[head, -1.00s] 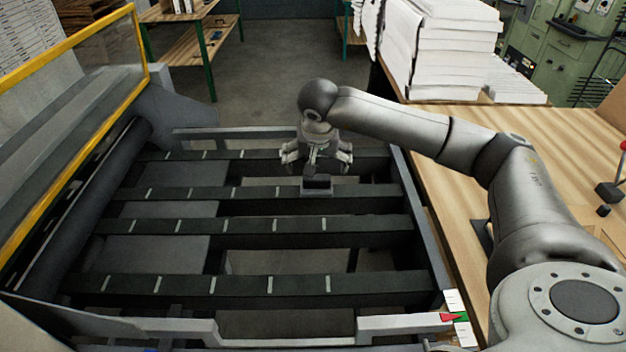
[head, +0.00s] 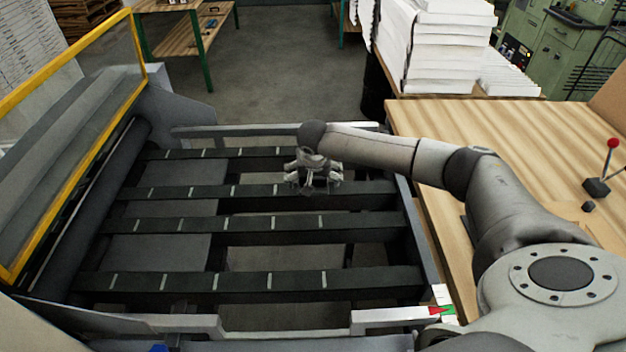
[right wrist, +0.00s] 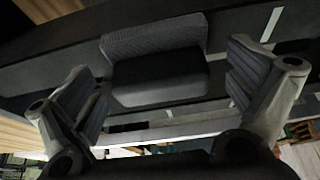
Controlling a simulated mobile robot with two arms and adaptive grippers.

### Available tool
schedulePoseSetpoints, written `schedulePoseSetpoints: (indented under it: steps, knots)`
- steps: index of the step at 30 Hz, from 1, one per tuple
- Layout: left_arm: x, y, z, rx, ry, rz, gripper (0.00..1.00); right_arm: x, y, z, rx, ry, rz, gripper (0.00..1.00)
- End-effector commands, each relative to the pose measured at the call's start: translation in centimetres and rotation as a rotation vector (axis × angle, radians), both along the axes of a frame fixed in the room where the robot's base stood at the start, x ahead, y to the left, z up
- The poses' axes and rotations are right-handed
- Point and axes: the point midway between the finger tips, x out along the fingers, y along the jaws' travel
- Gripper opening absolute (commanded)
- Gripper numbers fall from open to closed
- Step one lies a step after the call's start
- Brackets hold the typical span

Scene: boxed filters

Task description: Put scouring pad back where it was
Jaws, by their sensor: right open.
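The scouring pad (right wrist: 158,76), a dark grey block with a lighter grey ribbed side, shows in the right wrist view. It lies between the spread fingers of my right gripper (right wrist: 165,90), with a gap on either side. In the head view the right gripper (head: 314,182) is over a dark slat of the machine bed and hides most or all of the pad. My right gripper is open and holds nothing. My left gripper is not in view.
The bed (head: 190,284) has several dark slats with open gaps between them. A yellow-framed guard (head: 65,100) stands at the left. A wooden table (head: 520,150) is at the right, with a red-knobbed lever (head: 597,187). Paper stacks (head: 440,45) stand behind.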

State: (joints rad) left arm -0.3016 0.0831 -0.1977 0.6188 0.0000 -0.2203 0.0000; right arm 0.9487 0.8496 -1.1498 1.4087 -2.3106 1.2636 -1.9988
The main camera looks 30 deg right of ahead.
Motion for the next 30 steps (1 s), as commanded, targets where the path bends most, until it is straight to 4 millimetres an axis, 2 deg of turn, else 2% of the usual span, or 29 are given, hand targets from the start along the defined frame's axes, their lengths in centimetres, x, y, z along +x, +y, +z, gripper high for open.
schedulePoseSetpoints:
  steps: [7,18,20,30]
  knots:
    - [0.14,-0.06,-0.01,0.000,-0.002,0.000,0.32,0.04,0.02,-0.12,0.000,0.000,0.001,0.99]
    - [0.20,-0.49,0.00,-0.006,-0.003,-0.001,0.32,0.03,0.00,-0.09,0.001,0.000,0.000,0.51]
    - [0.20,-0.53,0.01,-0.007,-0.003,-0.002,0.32,0.05,0.00,-0.05,0.000,-0.001,0.000,0.46]
    - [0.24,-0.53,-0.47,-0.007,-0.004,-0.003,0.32,0.10,-0.01,0.23,0.000,-0.002,0.000,0.46]
